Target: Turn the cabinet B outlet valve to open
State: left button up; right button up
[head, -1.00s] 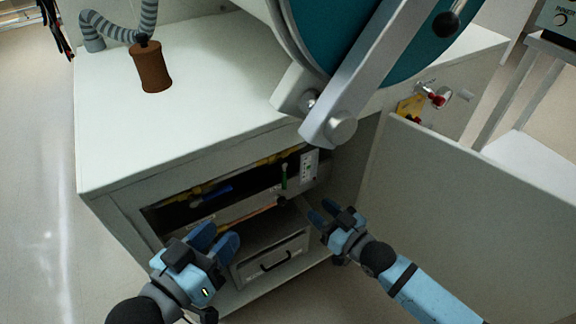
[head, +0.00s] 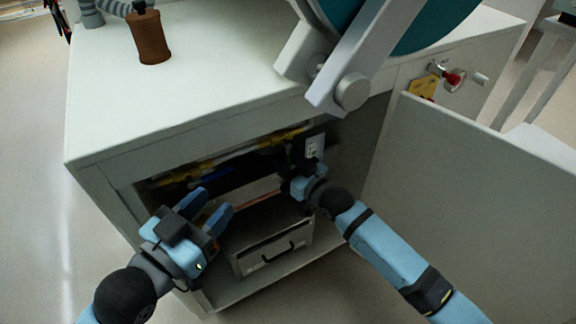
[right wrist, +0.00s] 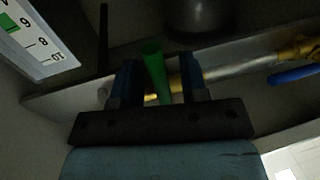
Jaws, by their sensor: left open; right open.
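A green valve handle (right wrist: 154,65) stands between the two separated fingers of my right gripper (right wrist: 161,80) in the right wrist view; contact cannot be told. Behind it runs a metal pipe (right wrist: 235,68) with brass fittings. A blue handle (right wrist: 291,75) lies along the pipe at the right. In the head view my open right gripper (head: 288,178) reaches into the open cabinet (head: 130,150) and hides the green handle. My left gripper (head: 207,207) is open and empty in front of the cabinet's left side. No label naming the outlet valve is readable.
The cabinet door (head: 470,180) stands open at right. A drawer unit (head: 270,250) sits low inside. A numbered card (right wrist: 35,40) with a green band is close to my right gripper. A red-handled fitting (head: 455,78) is on the side wall. A brown cylinder (head: 148,38) stands on top.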

grip_shut()
